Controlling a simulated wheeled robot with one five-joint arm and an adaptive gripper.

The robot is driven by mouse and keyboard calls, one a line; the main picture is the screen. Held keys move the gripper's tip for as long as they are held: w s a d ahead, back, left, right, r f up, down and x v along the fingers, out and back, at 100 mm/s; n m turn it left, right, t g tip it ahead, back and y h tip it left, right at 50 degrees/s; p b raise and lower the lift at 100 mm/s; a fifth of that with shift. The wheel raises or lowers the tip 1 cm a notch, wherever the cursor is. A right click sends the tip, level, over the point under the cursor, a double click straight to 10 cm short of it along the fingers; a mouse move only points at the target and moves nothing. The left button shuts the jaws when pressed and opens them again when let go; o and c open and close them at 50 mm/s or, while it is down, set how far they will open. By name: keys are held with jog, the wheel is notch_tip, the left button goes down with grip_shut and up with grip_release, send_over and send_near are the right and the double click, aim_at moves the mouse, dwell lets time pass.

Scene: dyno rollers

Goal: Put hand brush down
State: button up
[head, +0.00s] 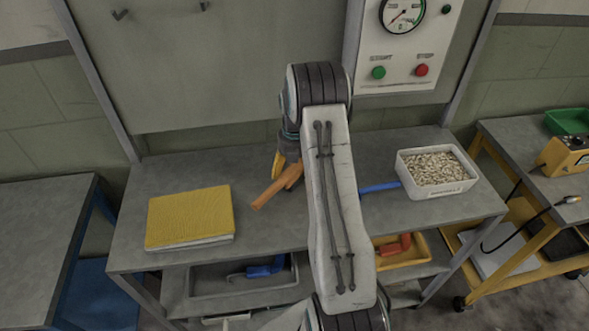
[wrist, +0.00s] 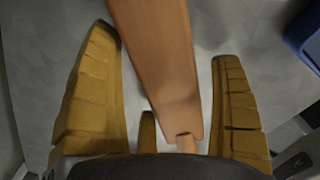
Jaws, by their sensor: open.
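The hand brush (head: 270,191) shows as an orange-brown wooden piece over the middle of the grey workbench (head: 290,222), its near end pointing down-left. The rest of it is hidden behind my arm and gripper. In the wrist view its wooden body (wrist: 160,62) runs between the fingers, with a gap on either side. My gripper (wrist: 165,50) is open around it, its yellow fingers apart; one yellow finger (head: 279,165) shows in the head view. The brush appears to lie on the bench top, though its contact is partly hidden. The bristles cannot be made out.
A yellow pad or book (head: 190,216) lies at the bench's left. A white bin of pale pieces (head: 447,189) stands at the right, with a blue tool (head: 380,187) beside it. A gauge panel (head: 410,45) is behind. Bare bench shows left of the brush.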

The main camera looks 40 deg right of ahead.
notch_tip(320, 180, up, 11)
jog(key=shift+r+b, duration=0.15)
jog(key=shift+b, duration=1.1)
jog(key=s+a+r+m+t, duration=0.1)
jog(key=s+a+r+m, duration=0.4)
jog(key=a, duration=0.2)
jog(key=s+a+r+m+t, duration=0.1)
jog(key=s+a+r+m, duration=0.3)
jog(key=s+a+m, duration=0.25)
jog(key=s+a+f+m, duration=0.1)
jog(key=s+a+m, duration=0.3)
jog(key=s, duration=0.3)
jog(key=s+a+f+m+t, duration=0.1)
jog(key=s+a+m, duration=0.3)
jog(key=s+m, duration=0.2)
jog(key=shift+s+f+t, duration=0.3)
jog(key=shift+s, duration=0.2)
